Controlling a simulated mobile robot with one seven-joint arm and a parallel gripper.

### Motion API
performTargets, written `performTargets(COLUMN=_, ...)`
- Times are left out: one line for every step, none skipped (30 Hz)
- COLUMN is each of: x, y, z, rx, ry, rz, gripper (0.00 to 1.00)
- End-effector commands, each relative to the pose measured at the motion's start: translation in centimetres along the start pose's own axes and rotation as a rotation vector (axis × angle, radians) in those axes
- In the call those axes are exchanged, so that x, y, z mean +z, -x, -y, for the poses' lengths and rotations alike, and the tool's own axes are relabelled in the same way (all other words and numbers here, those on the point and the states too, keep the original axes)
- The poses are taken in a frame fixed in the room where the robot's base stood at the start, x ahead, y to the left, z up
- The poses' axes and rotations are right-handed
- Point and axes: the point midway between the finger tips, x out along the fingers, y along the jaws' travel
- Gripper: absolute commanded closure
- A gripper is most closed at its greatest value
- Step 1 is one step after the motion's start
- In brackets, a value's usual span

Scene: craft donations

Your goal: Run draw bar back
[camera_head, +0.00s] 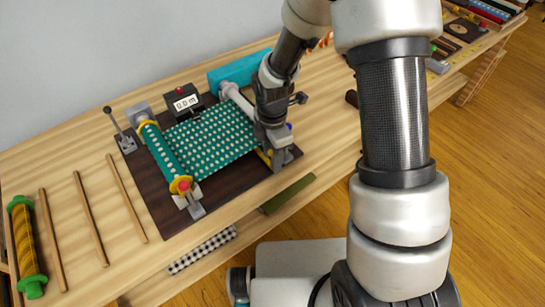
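A dark board (225,190) on the wooden table carries a fabric-measuring device. A roll of teal polka-dot fabric (163,150) lies along its left side, with yellow and red end pieces. The dotted fabric sheet (215,138) stretches flat from the roll to the right. A pale grey bar (237,99), apparently the draw bar, runs along the sheet's right end, its near part hidden by my arm. My gripper (273,135) is down at the right end of the device, over or beside that bar. Its fingertips are hidden, so I cannot tell whether it touches or grips the bar.
A black counter (185,102) reading 0.0 m stands behind the sheet. A lever (119,130) stands left of the roll. A teal block (240,70) lies behind. Several thin wooden sticks (90,218) and a yellow-green roll (25,245) lie at left. A checkered roll (203,250) sits below the front edge.

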Motion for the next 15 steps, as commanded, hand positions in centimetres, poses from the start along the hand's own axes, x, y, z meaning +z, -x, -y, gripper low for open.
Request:
performTargets(x=0.0, y=-0.19, z=0.0, rx=0.0, ry=0.0, rz=0.0, gripper=0.61)
performTargets(x=0.0, y=-0.23, z=-0.01, rx=0.0, ry=0.0, rz=0.0, gripper=0.61)
performTargets(x=0.0, y=-0.27, z=-0.02, rx=0.0, ry=0.0, rz=0.001, gripper=0.61)
performTargets(x=0.0, y=-0.27, z=-0.02, rx=0.0, ry=0.0, rz=0.001, gripper=0.61)
performTargets(x=0.0, y=-0.27, z=-0.02, rx=0.001, ry=0.0, rz=0.001, gripper=0.61)
performTargets(x=0.0, y=-0.26, z=-0.03, rx=0.001, ry=0.0, rz=0.001, gripper=0.61)
performTargets(x=0.0, y=-0.25, z=-0.03, rx=0.001, ry=0.0, rz=0.001, gripper=0.61)
performTargets(x=0.01, y=-0.25, z=-0.02, rx=0.001, ry=0.0, rz=0.001, gripper=0.61)
performTargets(x=0.0, y=-0.25, z=-0.02, rx=0.001, ry=0.0, rz=0.0, gripper=0.61)
performTargets(x=0.0, y=-0.25, z=-0.02, rx=0.001, ry=0.0, rz=0.0, gripper=0.67)
performTargets(x=0.01, y=-0.24, z=-0.02, rx=0.001, ry=0.0, rz=0.0, gripper=0.72)
performTargets(x=0.0, y=-0.24, z=-0.02, rx=0.001, ry=0.0, rz=0.0, gripper=0.78)
performTargets(x=0.0, y=-0.24, z=-0.02, rx=0.001, ry=0.0, rz=0.0, gripper=0.83)
performTargets(x=0.0, y=-0.24, z=-0.02, rx=0.001, ry=0.0, rz=0.0, gripper=0.89)
performTargets(x=0.0, y=-0.24, z=-0.02, rx=0.001, ry=0.0, rz=0.0, gripper=0.95)
